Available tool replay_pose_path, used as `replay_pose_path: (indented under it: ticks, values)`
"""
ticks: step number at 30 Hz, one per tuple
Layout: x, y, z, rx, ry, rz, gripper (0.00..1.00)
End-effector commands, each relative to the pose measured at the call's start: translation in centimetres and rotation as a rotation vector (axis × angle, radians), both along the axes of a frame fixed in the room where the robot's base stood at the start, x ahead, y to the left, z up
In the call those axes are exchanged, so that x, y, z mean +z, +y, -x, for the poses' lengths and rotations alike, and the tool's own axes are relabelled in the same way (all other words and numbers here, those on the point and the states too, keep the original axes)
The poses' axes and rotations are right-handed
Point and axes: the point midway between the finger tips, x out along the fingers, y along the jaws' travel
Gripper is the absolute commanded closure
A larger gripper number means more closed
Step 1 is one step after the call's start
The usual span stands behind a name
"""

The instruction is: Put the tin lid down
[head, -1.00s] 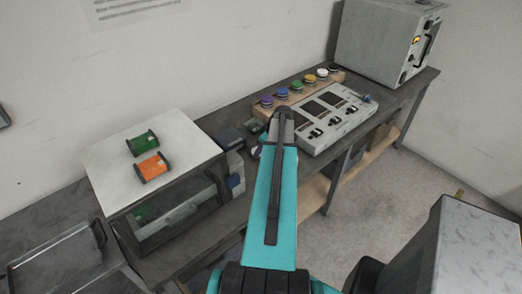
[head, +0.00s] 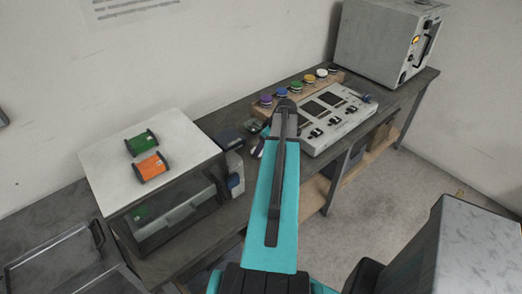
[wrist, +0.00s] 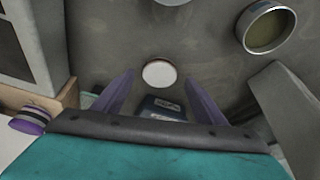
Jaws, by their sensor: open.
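A small round white lid with a reddish rim (wrist: 159,74) shows in the wrist view, between the tips of my gripper's purple fingers in the picture. It appears to lie flat on the dark grey surface. My gripper (wrist: 159,80) is open, its fingers spread to either side with gaps to the lid. An open round tin (wrist: 266,27) with a metal rim is at the upper right of the wrist view. In the head view my teal arm hides most of the gripper and the lid cannot be made out.
A dark blue box (wrist: 162,108) lies close below the lid in the wrist view. A wooden strip with several coloured knobs (head: 296,88) and a grey control panel (head: 325,118) stand behind my arm. A white-topped cabinet (head: 105,165) with green and orange spools is at left.

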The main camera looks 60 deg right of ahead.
Motion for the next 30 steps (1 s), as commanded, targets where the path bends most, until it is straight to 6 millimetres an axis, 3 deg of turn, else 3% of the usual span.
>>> replay_pose_path:
  ticks: [21,30]
  values:
    - [6.9,0.0,2.9,0.0,0.0,0.0,0.35]
    - [8.1,0.1,3.4,0.001,0.001,-0.001,0.35]
